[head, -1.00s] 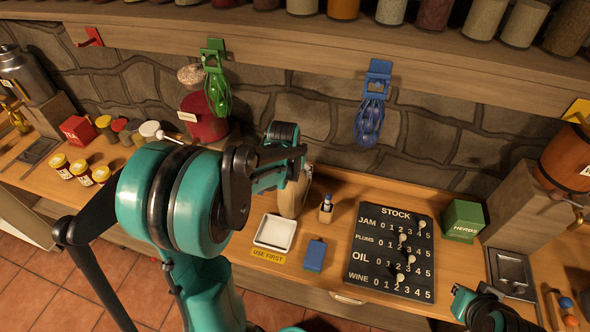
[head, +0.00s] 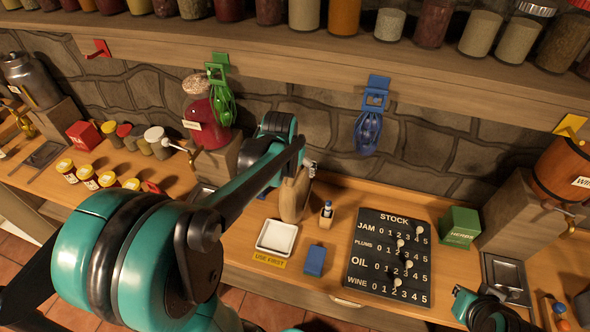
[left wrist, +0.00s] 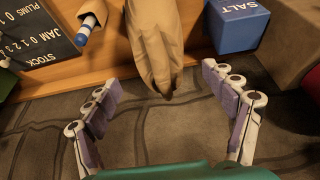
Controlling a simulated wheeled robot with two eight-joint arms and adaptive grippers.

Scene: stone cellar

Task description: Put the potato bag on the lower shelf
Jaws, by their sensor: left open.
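The potato bag, a tan sack (head: 293,200), stands on the wooden counter (head: 335,262) beside the white dish. In the left wrist view the tan bag (left wrist: 160,40) shows at the top middle, with its narrow gathered end toward my gripper. My left gripper (left wrist: 160,72) is open, its two fingers spread to either side of that narrow end with clear gaps. No lower shelf is clearly visible.
A blue salt box (left wrist: 237,24) stands close beside the bag. A small holder with a marker (head: 326,214), a white dish (head: 276,237), a blue block (head: 315,261) and the stock board (head: 388,258) are nearby. A jar shelf (head: 300,62) runs above.

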